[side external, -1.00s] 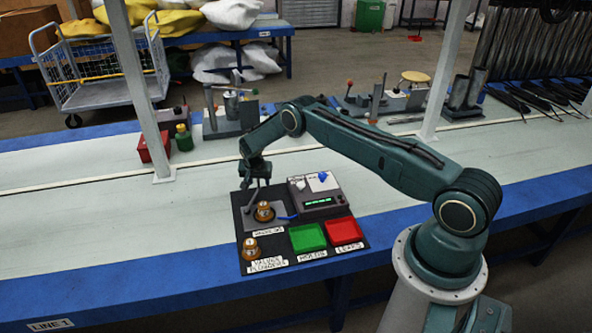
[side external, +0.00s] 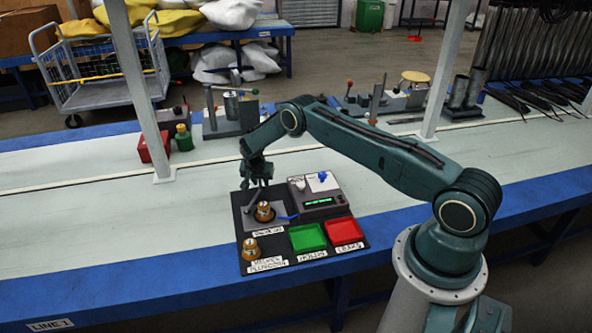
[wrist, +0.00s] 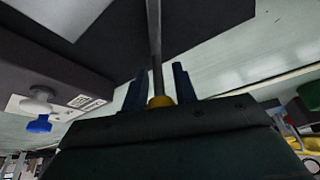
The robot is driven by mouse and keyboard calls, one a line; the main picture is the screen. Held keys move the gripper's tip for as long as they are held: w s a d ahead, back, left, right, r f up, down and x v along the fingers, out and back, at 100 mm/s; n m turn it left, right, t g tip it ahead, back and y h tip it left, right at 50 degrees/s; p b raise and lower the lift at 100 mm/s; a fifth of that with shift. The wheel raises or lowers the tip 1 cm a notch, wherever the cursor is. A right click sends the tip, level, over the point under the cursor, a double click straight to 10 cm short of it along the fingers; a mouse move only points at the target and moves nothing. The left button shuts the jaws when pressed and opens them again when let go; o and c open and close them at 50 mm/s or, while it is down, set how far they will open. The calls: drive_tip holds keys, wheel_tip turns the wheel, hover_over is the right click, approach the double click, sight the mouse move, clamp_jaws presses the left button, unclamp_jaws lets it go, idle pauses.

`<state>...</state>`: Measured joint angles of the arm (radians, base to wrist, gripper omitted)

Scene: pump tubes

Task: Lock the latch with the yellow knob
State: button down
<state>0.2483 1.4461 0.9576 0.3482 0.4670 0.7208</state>
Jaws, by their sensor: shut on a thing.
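The yellow knob (wrist: 160,101) sits between the two dark fingers of my gripper (wrist: 159,84) in the wrist view. A thin grey rod (wrist: 155,40) runs from the knob, up the picture. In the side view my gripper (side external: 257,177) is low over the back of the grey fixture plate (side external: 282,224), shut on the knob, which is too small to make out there. Whether the latch is locked cannot be told.
A grey tester box (side external: 318,201) with a green display, a white knob and a blue knob stands right of the fixture. A green tray (side external: 307,238) and a red tray (side external: 345,230) lie in front. Another orange-brown part (side external: 250,247) stands at front left.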

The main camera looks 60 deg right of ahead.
sight(282, 206)
drive_tip(key=s+m+g, duration=0.1)
drive_tip(key=s+m, duration=0.1)
drive_tip(key=shift+s+d, duration=0.1)
drive_tip(key=shift+s, duration=0.25)
drive_tip(key=s+m+g, duration=0.1)
drive_tip(key=s+m, duration=0.1)
drive_tip(key=m, duration=0.1)
drive_tip(key=s+a+m+g, duration=0.1)
drive_tip(key=s+m, duration=0.1)
drive_tip(key=s, duration=0.1)
drive_tip(key=shift+s+a+m, duration=0.15)
drive_tip(key=shift+s+m, duration=0.1)
drive_tip(key=shift+m, duration=0.15)
drive_tip(key=shift+s+a+m+g, duration=0.35)
drive_tip(key=shift+s+a+m, duration=0.2)
drive_tip(key=shift+s+m, duration=0.35)
drive_tip(key=shift+s+a+m+g, duration=0.35)
drive_tip(key=shift+s+a+m, duration=0.25)
drive_tip(key=shift+m, duration=0.4)
drive_tip(key=shift+s, duration=0.1)
drive_tip(key=c, duration=1.2)
unclamp_jaws()
drive_tip(key=shift+r, duration=0.1)
drive_tip(key=v, duration=1.3)
drive_tip(key=shift+r, duration=0.35)
